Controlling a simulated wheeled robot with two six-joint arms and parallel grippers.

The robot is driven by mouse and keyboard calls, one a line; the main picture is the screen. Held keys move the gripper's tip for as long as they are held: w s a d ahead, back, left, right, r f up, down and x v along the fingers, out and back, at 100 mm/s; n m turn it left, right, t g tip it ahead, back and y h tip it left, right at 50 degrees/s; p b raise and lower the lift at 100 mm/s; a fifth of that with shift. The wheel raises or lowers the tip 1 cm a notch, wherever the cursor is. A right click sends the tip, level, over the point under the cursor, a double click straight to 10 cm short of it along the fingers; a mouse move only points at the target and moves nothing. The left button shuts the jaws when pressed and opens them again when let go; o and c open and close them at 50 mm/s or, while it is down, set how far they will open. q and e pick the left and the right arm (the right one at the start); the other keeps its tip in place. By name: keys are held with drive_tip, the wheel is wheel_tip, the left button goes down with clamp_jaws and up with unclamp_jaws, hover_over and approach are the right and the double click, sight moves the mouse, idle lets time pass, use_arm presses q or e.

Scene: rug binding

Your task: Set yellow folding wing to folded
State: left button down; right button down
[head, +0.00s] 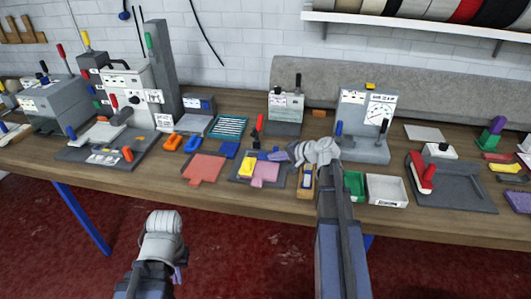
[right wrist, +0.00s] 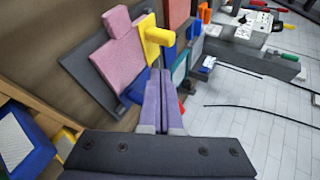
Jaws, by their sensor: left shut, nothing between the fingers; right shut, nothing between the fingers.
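The yellow folding wing (head: 247,167) is at the left part of a dark grey plate, beside a pink panel (head: 265,175). In the right wrist view the yellow wing (right wrist: 157,37) lies beside the pink panel (right wrist: 123,62) and seems to stand out from the plate. My right gripper (head: 275,156) is shut and empty, its purple fingers at the back of the plate. In the right wrist view its fingertips (right wrist: 158,74) are close to the yellow wing; I cannot tell whether they touch. My left gripper (head: 178,274) is shut and empty, low in front of the table, mostly hidden by its wrist.
A salmon panel (head: 203,167) lies left of the plate, with a blue piece (head: 229,149) behind. A tan holder with a blue insert (head: 307,179), a green bin (head: 354,184) and a white tray (head: 386,190) are to the right. Machines stand behind; the table's front edge is near.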

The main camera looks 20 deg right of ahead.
drive_tip(key=shift+v, duration=0.9)
drive_tip(key=shift+f, duration=0.1)
drive_tip(key=s+a+f+n+g, duration=0.4)
drive_tip(key=s+a, duration=0.1)
drive_tip(key=a, duration=0.6)
drive_tip(key=s+a+f+n+g, duration=0.3)
drive_tip(key=s+a+n, duration=0.1)
drive_tip(key=a, duration=0.6)
drive_tip(key=s+a+f+n+g+h, duration=0.1)
drive_tip(key=s+a+n+h, duration=0.2)
drive_tip(key=s, duration=0.4)
drive_tip(key=s+a+f+n+g+h, duration=0.2)
drive_tip(key=s+a+n+h, duration=0.2)
drive_tip(key=s, duration=0.3)
drive_tip(key=shift+s+a, duration=0.4)
drive_tip(key=shift+a, duration=0.25)
